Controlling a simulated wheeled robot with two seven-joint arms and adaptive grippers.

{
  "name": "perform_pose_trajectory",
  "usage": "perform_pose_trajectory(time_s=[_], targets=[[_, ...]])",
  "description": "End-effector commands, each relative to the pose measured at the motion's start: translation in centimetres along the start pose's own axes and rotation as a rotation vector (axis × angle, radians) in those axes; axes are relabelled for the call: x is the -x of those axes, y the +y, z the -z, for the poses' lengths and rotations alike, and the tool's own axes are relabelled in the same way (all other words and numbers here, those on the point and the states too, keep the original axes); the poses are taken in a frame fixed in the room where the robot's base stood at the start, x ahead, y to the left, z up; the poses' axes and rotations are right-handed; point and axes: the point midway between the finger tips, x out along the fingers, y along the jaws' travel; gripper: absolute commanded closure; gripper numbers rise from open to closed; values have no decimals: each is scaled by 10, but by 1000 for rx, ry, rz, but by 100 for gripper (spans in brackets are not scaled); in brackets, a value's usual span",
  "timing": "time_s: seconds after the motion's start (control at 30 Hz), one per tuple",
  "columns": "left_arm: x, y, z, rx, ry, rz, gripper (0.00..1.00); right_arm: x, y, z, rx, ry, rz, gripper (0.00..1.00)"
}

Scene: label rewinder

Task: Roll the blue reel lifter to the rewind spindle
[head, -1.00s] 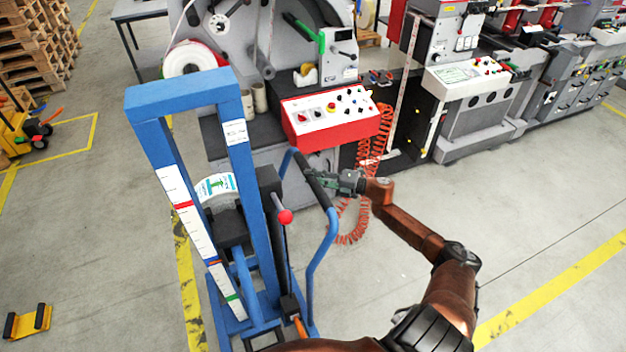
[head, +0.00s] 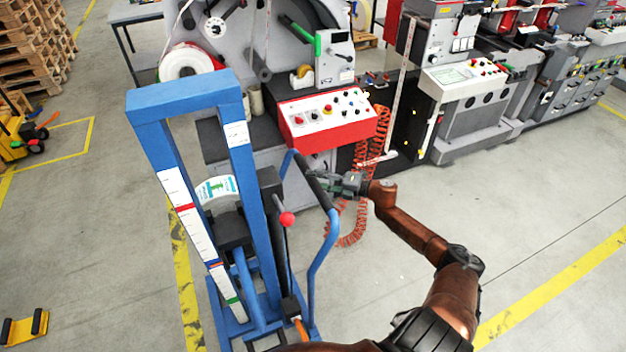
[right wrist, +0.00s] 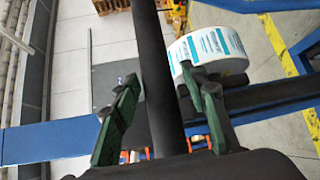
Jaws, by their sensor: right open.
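The blue reel lifter (head: 185,97) stands upright in front of me at the left, with a ruler strip on its mast and a red-knobbed lever. A labelled reel (head: 216,187) sits on its carrier; it also shows in the right wrist view (right wrist: 205,52). My right gripper (head: 338,184) is at the lifter's black handle bar (head: 312,180). In the right wrist view its open fingers (right wrist: 160,88) lie on either side of the bar (right wrist: 155,75). The rewinder (head: 290,75) stands beyond the lifter; I cannot tell which shaft is the rewind spindle. My left gripper is not in view.
A red-edged control panel (head: 325,118) and a hanging red coiled cable (head: 352,215) are just beyond the handle. More press units (head: 490,110) run to the right. Pallets (head: 38,45) and a yellow pallet truck (head: 15,130) are at the left. Floor at the right is clear.

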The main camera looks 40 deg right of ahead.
Motion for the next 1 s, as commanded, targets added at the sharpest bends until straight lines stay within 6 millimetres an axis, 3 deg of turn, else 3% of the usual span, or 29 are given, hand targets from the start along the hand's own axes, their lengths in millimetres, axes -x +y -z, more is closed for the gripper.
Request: perform_pose_trajectory(time_s=[0.3, 0.5, 0.7, 1.0], targets=[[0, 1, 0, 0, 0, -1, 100, 66, -2, 0, 0, -3, 7, 60], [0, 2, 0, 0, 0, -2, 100, 97, -1, 0, 0, -2, 5, 60], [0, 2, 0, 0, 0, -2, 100, 108, 0, 0, 1, -2, 4, 60], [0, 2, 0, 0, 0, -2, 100, 109, 0, 0, 1, -2, 3, 60]])
